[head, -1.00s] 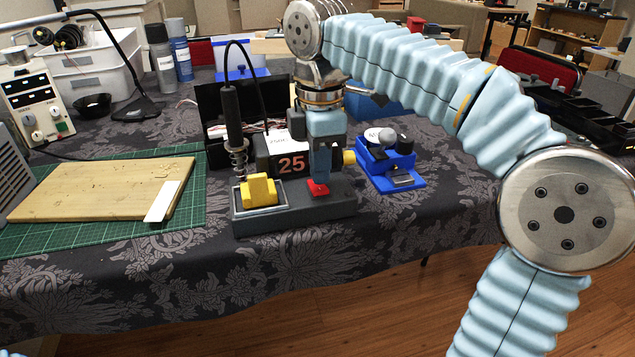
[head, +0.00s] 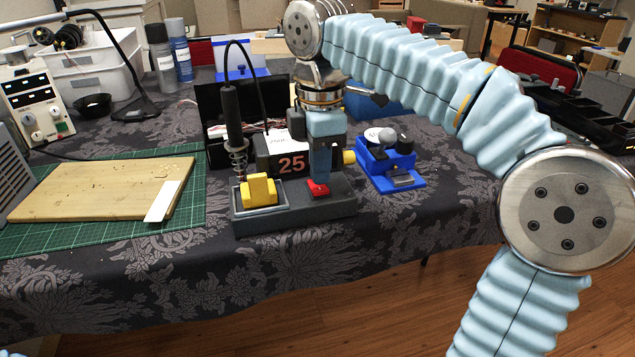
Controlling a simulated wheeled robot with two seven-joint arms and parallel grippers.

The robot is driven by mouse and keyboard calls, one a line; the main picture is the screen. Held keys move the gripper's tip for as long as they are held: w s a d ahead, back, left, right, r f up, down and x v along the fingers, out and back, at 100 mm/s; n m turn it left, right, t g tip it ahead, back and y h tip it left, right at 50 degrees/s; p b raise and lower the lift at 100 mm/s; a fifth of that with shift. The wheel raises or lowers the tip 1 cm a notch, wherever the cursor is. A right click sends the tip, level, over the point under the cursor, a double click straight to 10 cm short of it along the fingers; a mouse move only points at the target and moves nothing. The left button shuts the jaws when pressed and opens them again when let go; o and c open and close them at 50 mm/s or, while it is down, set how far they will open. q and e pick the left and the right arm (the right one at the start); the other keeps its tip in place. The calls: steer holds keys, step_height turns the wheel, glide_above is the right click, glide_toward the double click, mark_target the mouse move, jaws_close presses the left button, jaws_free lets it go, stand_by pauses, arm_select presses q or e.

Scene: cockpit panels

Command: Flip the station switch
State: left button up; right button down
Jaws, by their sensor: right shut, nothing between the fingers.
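The soldering station (head: 290,215) stands near the front of the cloth-covered table, with a display reading 25. A small red switch (head: 318,190) sits on its base, right of the yellow sponge. My right gripper (head: 320,178) points straight down with its fingers shut and empty. Its tips are at the red switch and seem to touch it; they hide part of the switch and the right side of the station's front. My left gripper is not in view.
The soldering iron (head: 231,120) stands upright in its coil holder left of my gripper. A blue device (head: 390,165) is close on the right. A wooden board (head: 100,190) lies on a green mat at left. The table's front strip is clear.

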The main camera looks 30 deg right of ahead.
mark_target(320, 188)
steer(key=shift+f+b, duration=0.6)
steer(key=shift+f, duration=0.25)
stand_by(0.3)
step_height(320, 188, up, 3)
steer(key=p, duration=0.2)
steer(key=shift+f+p, duration=0.15)
steer(key=shift+p, duration=0.25)
step_height(320, 188, up, 2)
steer(key=shift+r+p, duration=0.1)
steer(key=shift+p, duration=1.05)
steer(key=shift+r+p, duration=0.7)
steer(key=shift+r, duration=0.4)
